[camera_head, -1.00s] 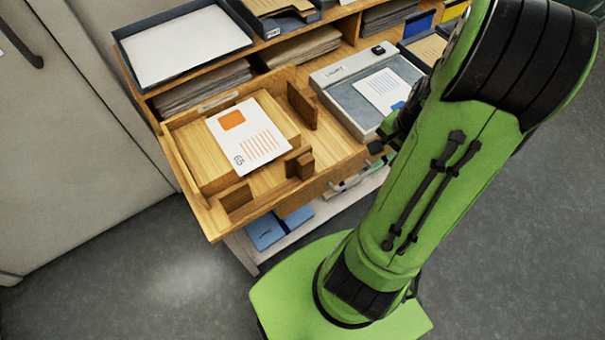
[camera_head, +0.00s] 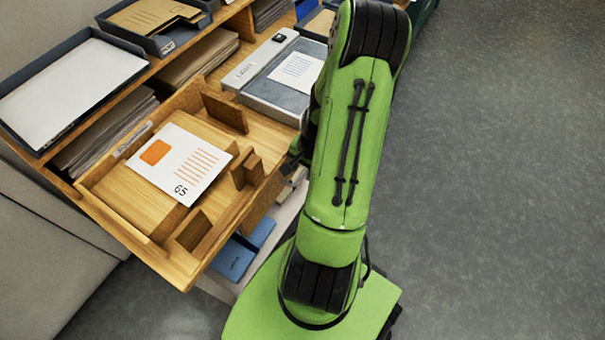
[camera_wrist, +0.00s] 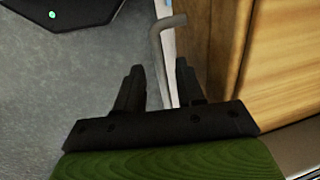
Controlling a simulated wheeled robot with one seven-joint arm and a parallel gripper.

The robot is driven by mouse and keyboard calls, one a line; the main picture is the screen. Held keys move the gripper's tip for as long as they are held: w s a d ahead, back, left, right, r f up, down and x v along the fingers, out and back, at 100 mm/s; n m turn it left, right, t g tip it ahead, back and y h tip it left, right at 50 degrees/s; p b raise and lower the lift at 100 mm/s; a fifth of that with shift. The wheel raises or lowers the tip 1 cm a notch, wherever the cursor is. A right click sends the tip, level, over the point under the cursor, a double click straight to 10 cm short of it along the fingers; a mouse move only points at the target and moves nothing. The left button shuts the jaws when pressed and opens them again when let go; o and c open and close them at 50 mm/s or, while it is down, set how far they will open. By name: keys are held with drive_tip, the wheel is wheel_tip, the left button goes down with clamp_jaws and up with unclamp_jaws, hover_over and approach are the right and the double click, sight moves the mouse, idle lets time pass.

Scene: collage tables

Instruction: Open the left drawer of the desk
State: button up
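The wooden desk (camera_head: 263,136) stands left of my arm in the head view. Its front drops below the worktop, and my arm hides much of it. In the wrist view a grey bent metal handle (camera_wrist: 168,62) stands out beside a wooden front (camera_wrist: 222,45). My gripper (camera_wrist: 157,78) is open, with its two dark fingers apart. I cannot tell how far the left drawer is pulled out.
A white card with an orange square (camera_head: 181,164) lies on the worktop among wooden dividers (camera_head: 225,112). A grey scale (camera_head: 275,80) and paper trays (camera_head: 70,92) stand behind. A blue box (camera_head: 243,250) sits below. Grey floor is clear on the right.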

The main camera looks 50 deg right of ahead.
drive_tip(key=shift+w+f, duration=0.1)
drive_tip(key=shift+f, duration=0.5)
clamp_jaws()
